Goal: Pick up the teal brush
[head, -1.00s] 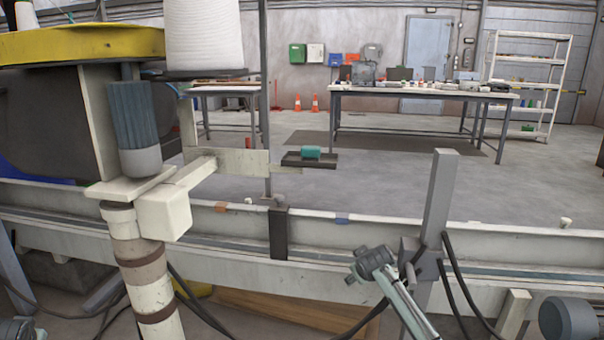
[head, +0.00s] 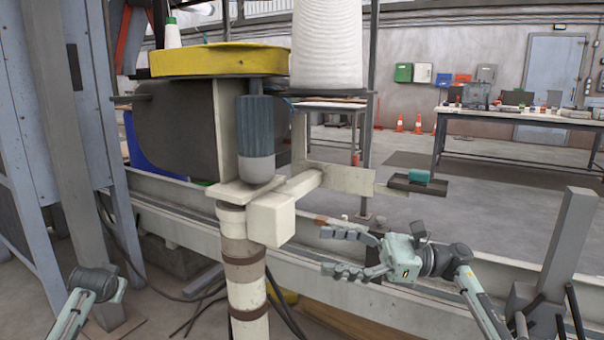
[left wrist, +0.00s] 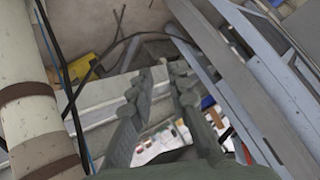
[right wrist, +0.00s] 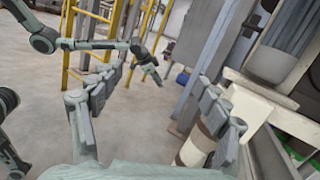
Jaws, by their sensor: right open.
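The teal brush (head: 419,176) shows as a small teal block on a small dark tray (head: 415,187) at the end of a pale bracket, right of centre in the head view. My right gripper (head: 324,250) is open and empty. It appears below and left of the brush, with its fingers pointing left. In the right wrist view, the spread fingers (right wrist: 163,72) have nothing between them, and I do not see the brush there. My left gripper (left wrist: 162,72) shows in the left wrist view with a gap between its fingers and nothing held. The head view does not show it.
A pale post (head: 247,290) and the bracket arm (head: 345,178) stand left of my right gripper. A long pale rail (head: 390,312) runs across the front. A grey upright (head: 570,240) stands at the right. A workbench (head: 470,118) stands farther back.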

